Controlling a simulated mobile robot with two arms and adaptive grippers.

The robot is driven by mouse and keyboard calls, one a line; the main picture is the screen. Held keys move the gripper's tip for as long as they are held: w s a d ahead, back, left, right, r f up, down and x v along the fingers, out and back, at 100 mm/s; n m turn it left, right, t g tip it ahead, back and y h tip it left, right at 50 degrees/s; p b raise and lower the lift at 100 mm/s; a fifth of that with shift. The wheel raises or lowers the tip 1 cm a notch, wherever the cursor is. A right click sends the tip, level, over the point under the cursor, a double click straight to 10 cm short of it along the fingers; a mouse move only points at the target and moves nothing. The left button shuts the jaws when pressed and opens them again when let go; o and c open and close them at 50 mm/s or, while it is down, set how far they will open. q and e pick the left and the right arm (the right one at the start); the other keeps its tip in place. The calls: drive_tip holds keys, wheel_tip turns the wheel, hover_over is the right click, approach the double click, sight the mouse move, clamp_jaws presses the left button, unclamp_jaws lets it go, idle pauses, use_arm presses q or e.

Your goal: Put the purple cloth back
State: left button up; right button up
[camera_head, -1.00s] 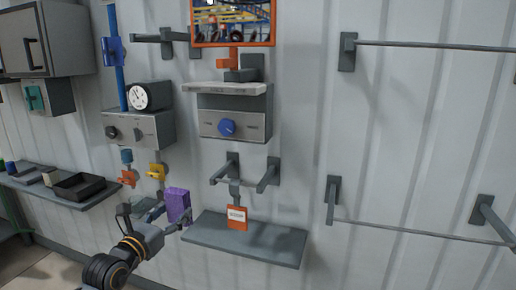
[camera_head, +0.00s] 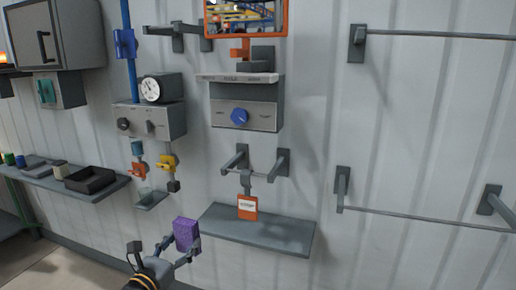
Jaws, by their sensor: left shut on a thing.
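The purple cloth (camera_head: 186,234) is a small folded block, held upright in front of the wall, just left of a grey shelf. My left gripper (camera_head: 180,247) is shut on it, with its fingers at the cloth's lower sides. The arm comes up from the bottom edge of the picture. My right gripper is not in view. Two wall rails (camera_head: 430,35) and (camera_head: 425,217) on the right are bare.
A grey shelf (camera_head: 260,232) juts from the wall, with an orange tag (camera_head: 247,207) hanging above its back edge. Valves (camera_head: 139,170) and a small ledge (camera_head: 150,200) are behind the gripper. A black tray (camera_head: 90,180) sits on the left shelf.

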use_arm(q)
drive_tip(key=shift+s+a+f, duration=0.3)
drive_tip(key=shift+a+f, duration=0.1)
drive_tip(key=shift+f, duration=0.05)
drive_tip(key=shift+s+f, duration=0.2)
drive_tip(key=shift+f, duration=0.15)
drive_tip(key=s+d+f+n+y+b, duration=0.1)
drive_tip(key=s+d+f+b, duration=0.25)
drive_tip(key=s+f, duration=0.4)
drive_tip(key=s+d+f+y+b, duration=0.15)
drive_tip(key=s+f+b, duration=0.35)
drive_tip(key=s, duration=0.6)
drive_tip(key=s+a+f+n+t+y+b, duration=0.1)
drive_tip(key=s+a+n+y+b, duration=0.1)
drive_tip(key=s, duration=0.6)
drive_tip(key=shift+s+a+f+n+y+b, duration=0.3)
drive_tip(key=shift+a+f+n+y+b, duration=0.25)
drive_tip(key=shift+a, duration=0.55)
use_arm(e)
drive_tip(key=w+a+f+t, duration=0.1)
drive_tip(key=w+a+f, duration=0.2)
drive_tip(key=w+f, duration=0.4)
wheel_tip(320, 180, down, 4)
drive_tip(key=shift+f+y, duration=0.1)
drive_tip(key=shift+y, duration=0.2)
